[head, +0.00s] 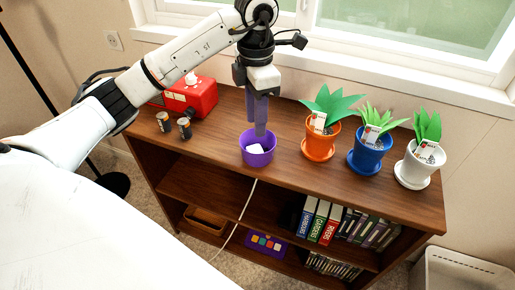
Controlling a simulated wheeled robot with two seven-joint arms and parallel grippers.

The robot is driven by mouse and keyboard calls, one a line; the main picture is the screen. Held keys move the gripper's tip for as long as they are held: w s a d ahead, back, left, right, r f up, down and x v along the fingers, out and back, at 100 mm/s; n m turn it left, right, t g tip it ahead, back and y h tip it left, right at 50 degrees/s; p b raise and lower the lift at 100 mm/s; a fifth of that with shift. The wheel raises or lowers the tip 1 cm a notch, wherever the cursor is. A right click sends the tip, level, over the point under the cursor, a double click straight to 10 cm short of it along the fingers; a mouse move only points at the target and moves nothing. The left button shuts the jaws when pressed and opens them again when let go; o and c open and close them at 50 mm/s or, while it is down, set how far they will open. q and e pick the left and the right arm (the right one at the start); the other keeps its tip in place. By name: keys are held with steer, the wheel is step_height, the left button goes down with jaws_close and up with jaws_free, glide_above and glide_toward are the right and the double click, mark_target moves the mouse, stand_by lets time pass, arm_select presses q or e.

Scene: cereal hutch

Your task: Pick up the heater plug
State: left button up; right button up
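My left gripper (261,132) comes down from above, its purple fingers pointing into a purple pot (259,160) on the hutch top. The fingers look close together, but whether they are open or shut is unclear. A small white piece (255,149) lies in the pot beside the fingertips; I cannot tell whether it is the heater plug. A white cord (246,203) hangs down the hutch front below the pot and runs to the lower left. Its upper end is not clearly seen. My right gripper is out of view.
Plants in orange (319,146), blue (368,155) and white (418,169) pots stand right. A wall outlet (114,40) is upper left.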

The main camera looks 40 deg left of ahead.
mark_target(254, 149)
arm_select(q)
steer(key=f, duration=0.9)
steer(key=shift+s+a+p, duration=0.1)
steer(key=shift+s+p, duration=0.15)
steer(key=shift+p, duration=0.15)
steer(key=shift+f, duration=0.15)
steer(key=c, duration=0.6)
